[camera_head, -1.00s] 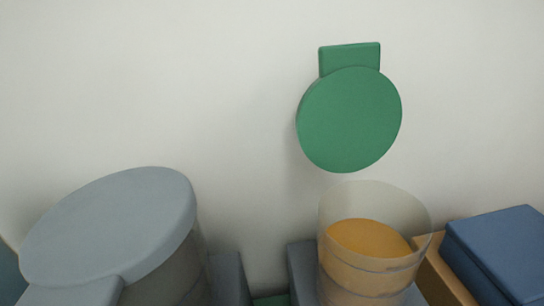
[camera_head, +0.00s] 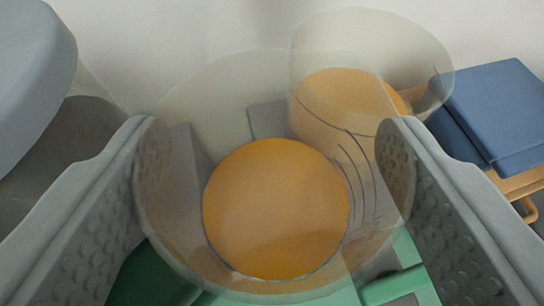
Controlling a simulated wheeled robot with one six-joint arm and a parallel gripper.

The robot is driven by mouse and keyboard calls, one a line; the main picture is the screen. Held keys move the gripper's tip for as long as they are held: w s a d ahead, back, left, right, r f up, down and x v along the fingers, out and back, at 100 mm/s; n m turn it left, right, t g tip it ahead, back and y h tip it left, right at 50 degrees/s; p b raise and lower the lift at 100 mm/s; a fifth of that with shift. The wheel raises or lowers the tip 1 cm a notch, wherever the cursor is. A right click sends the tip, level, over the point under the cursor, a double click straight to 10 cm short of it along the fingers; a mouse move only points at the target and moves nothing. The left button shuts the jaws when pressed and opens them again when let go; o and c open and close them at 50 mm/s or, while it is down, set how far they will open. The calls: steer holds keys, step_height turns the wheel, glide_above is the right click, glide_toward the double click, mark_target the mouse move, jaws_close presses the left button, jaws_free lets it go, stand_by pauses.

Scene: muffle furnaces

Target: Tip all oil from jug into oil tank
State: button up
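A clear round jug (camera_head: 275,210) with orange oil in it stands between the two fingers of my gripper (camera_head: 275,165), seen from above. The grey, dimpled fingers lie along its left and right sides and overlap its see-through wall. I cannot tell whether both pads press on it. Dark curved marks show on its right wall. A second clear round container (camera_head: 352,82), also holding orange contents, stands just behind it to the right. The jug's outline overlaps it. I cannot tell whether that one is the oil tank.
A large grey round lid (camera_head: 25,70) stands at the left, close to the left finger. A blue block (camera_head: 495,105) sits on an orange-tan support (camera_head: 520,185) at the right. Green surfaces (camera_head: 150,280) show below the jug. A pale wall is behind.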

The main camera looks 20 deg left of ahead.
mark_target(302, 83)
steer(key=shift+f, duration=0.8)
steer(key=shift+w+r+m+g, duration=0.1)
steer(key=shift+r+m+g, duration=0.2)
steer(key=shift+g, duration=0.3)
steer(key=shift+w+d+r+m+g+y, duration=0.2)
steer(key=shift+r+m+g, duration=0.2)
steer(key=shift+g, duration=0.25)
steer(key=shift+w+d+r+m+g+y, duration=0.1)
steer(key=shift+w+r+m+g+y, duration=0.2)
steer(key=shift+g, duration=0.35)
stand_by(1.5)
steer(key=shift+w+d+r+m+g+y, duration=0.2)
steer(key=shift+w+r+m+g, duration=0.2)
steer(key=shift+g, duration=0.3)
steer(key=shift+w+d+r+m+g+y, duration=0.1)
steer(key=shift+w+d+r+m+g, duration=0.15)
steer(key=shift+r+g, duration=0.35)
stand_by(2.2)
steer(key=shift+w+g, duration=0.15)
steer(key=shift+g, duration=0.15)
